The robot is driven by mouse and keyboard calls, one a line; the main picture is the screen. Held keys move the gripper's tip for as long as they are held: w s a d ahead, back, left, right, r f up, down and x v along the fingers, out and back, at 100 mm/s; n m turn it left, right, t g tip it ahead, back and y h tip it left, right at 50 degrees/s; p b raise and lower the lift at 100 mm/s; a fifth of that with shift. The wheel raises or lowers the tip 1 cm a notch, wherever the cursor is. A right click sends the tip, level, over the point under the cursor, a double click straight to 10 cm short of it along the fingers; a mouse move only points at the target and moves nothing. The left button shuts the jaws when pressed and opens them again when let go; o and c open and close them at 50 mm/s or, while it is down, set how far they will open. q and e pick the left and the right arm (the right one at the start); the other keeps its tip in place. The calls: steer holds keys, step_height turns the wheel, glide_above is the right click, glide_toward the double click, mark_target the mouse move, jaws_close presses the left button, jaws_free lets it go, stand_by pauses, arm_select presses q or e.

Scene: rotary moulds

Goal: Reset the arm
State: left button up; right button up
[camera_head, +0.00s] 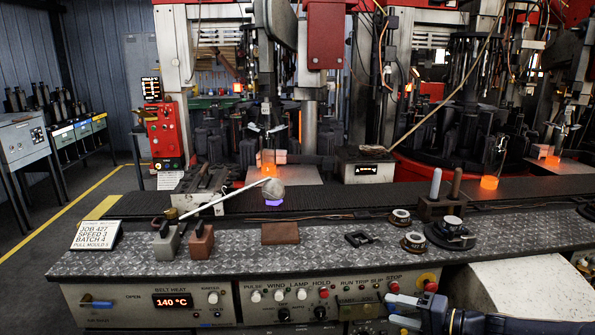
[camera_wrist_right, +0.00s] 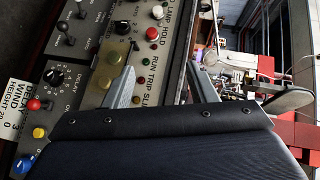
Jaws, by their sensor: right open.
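My right gripper (camera_head: 398,311) is at the lower right of the head view, in front of the control panel's right part. Its two grey fingers are apart with nothing between them. In the right wrist view the gripper (camera_wrist_right: 143,88) shows its fingers spread against the panel of knobs and buttons. My right arm comes in from the right edge of the head view. My left gripper is not in view.
The control panel (camera_head: 205,301) runs along the bench front, with a 140 °C display.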

steer(key=s+a+r+n+g+h+p, duration=0.25)
steer(key=s+r, duration=0.25)
steer(key=s, duration=0.4)
steer(key=s+a+r+n+g+h+p, duration=0.1)
steer(key=s+a+r+g, duration=0.15)
steer(key=s+r, duration=0.5)
steer(key=s+d+f+h+p, duration=0.1)
steer(key=s+h, duration=0.1)
steer(key=s, duration=0.5)
steer(key=s+d+t+h+p, duration=0.1)
steer(key=s+h, duration=0.2)
steer(key=s, duration=0.4)
steer(key=shift+s+f+t+p, duration=0.3)
steer(key=shift+f, duration=0.05)
steer(key=shift+n, duration=0.25)
